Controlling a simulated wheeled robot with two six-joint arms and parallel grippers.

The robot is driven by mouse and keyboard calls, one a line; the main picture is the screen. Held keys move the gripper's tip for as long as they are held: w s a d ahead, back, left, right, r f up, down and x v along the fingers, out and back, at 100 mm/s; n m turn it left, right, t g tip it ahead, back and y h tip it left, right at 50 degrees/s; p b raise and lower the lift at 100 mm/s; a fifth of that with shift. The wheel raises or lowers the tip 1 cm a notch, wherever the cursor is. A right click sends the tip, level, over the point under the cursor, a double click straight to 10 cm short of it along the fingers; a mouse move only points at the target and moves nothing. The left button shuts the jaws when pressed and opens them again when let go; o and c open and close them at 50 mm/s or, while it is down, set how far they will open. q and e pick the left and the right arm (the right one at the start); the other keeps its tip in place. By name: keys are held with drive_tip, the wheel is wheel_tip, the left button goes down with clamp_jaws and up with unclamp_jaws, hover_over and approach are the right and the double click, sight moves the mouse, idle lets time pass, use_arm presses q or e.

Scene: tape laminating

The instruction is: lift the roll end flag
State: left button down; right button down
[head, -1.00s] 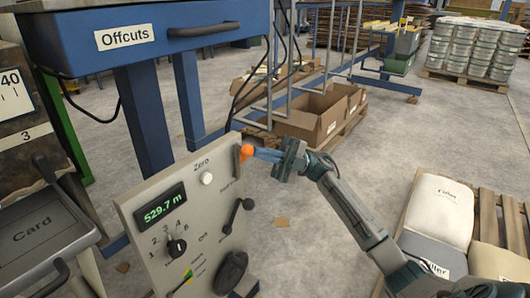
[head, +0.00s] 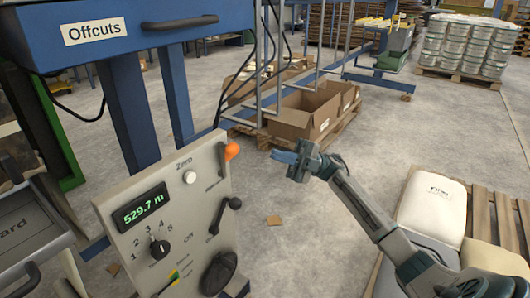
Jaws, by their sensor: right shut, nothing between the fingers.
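The grey control panel (head: 165,232) stands at the left of centre. At its upper right edge is an orange-tipped lever (head: 232,151), which appears to be the roll end flag; the small label below it is too small to read. The orange tip sits near the top of its slot. My right gripper (head: 284,157) is shut and empty. It is to the right of the orange tip, at about the same picture height, with a clear gap between them. My left gripper is not in view.
The panel also bears a display (head: 140,207) reading 529.7 m, a white Zero button (head: 189,177), a black selector knob (head: 159,249) and a black lever (head: 225,215). A blue Offcuts drawer (head: 150,30) overhangs behind. Open floor lies right of the panel.

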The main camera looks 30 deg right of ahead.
drive_tip(key=v, duration=0.4)
drive_tip(key=shift+d, duration=0.4)
